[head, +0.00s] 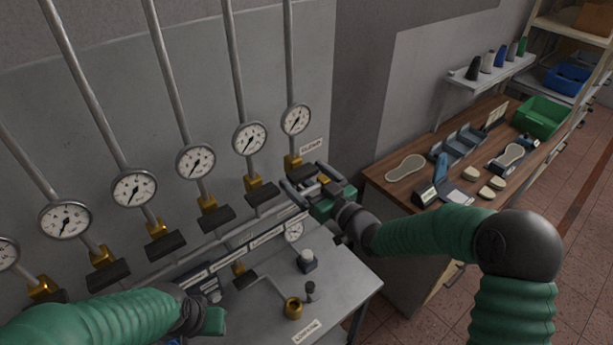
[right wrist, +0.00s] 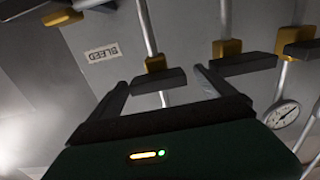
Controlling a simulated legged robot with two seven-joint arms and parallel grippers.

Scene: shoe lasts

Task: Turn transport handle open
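Black bar handles on brass valves line the grey wall; I cannot tell which is the transport one. My right gripper (head: 310,188) is at the rightmost valve (head: 292,161) in the head view and partly hides its handle. In the right wrist view its two fingers (right wrist: 163,90) are apart. A black handle (right wrist: 158,80) under a brass valve (right wrist: 155,64) shows between them; I cannot tell whether they touch it. My left gripper (head: 208,300) is low at the left, by the labelled rail; its fingers are unclear.
A row of gauges (head: 196,161) sits above the handles. A "BLEED" label (right wrist: 101,53) is on the wall. A grey bench (head: 340,285) below carries a small dark block (head: 307,262) and a brass fitting (head: 293,308). A wooden workbench (head: 385,178) stands at the right.

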